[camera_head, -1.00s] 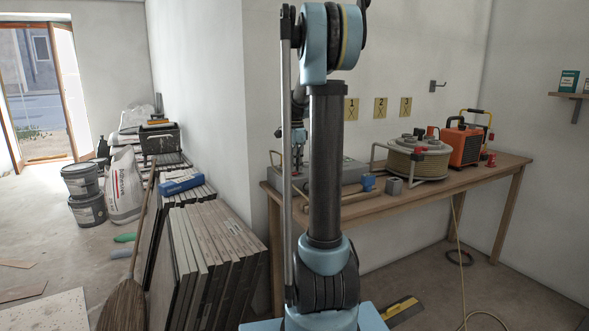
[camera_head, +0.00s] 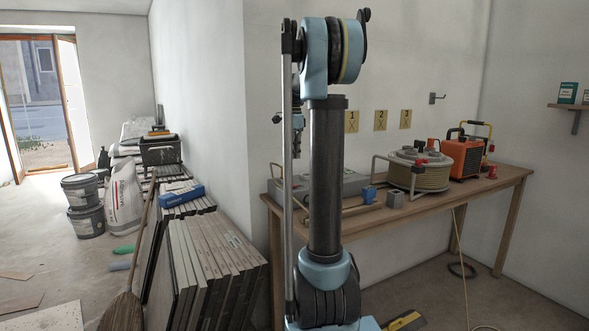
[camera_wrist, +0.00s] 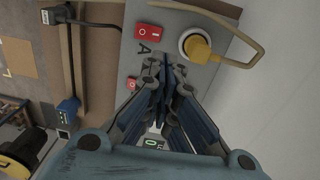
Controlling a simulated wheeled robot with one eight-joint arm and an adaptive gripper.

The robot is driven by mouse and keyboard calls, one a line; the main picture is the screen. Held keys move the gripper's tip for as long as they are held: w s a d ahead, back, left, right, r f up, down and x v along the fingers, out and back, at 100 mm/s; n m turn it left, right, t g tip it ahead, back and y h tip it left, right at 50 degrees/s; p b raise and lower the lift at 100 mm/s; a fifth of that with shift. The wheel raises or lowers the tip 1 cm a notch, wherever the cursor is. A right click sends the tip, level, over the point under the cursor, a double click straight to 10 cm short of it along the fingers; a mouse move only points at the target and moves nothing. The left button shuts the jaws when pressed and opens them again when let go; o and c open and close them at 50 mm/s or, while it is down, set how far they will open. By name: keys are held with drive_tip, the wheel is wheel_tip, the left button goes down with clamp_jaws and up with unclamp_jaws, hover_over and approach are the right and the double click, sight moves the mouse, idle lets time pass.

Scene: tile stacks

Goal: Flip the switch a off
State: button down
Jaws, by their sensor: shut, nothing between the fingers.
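A red rocker switch (camera_wrist: 148,30) with white marks sits on the grey panel (camera_wrist: 168,20), beside a printed letter A, in the wrist view. I cannot tell which side of it is pressed. In the head view my gripper (camera_head: 297,152) is above the grey box (camera_head: 350,184) on the bench, partly behind my arm.
A yellow plug (camera_wrist: 197,46) with its cable sits in a socket right of the switch. A green-lit sign (camera_wrist: 151,143) shows between my fingers. A cable reel (camera_head: 420,172) and orange machine (camera_head: 463,158) stand along the bench (camera_head: 505,179).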

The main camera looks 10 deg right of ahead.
sight(293, 186)
drive_tip(key=shift+w+r, duration=0.2)
drive_tip(key=shift+r, duration=0.8)
drive_tip(key=shift+w+r, duration=0.2)
drive_tip(key=shift+r, duration=0.75)
drive_tip(key=shift+s+r+g+h, duration=0.3)
drive_tip(key=shift+s+g, duration=0.35)
drive_tip(key=shift+g, duration=0.25)
drive_tip(key=s+f, duration=0.1)
drive_tip(key=f, duration=0.8)
drive_tip(key=s+f, duration=0.1)
drive_tip(key=f, duration=0.3)
drive_tip(key=shift+s+d+f, duration=0.25)
drive_tip(key=shift+s+f, duration=0.05)
drive_tip(key=shift+f, duration=0.05)
drive_tip(key=shift+d, duration=0.1)
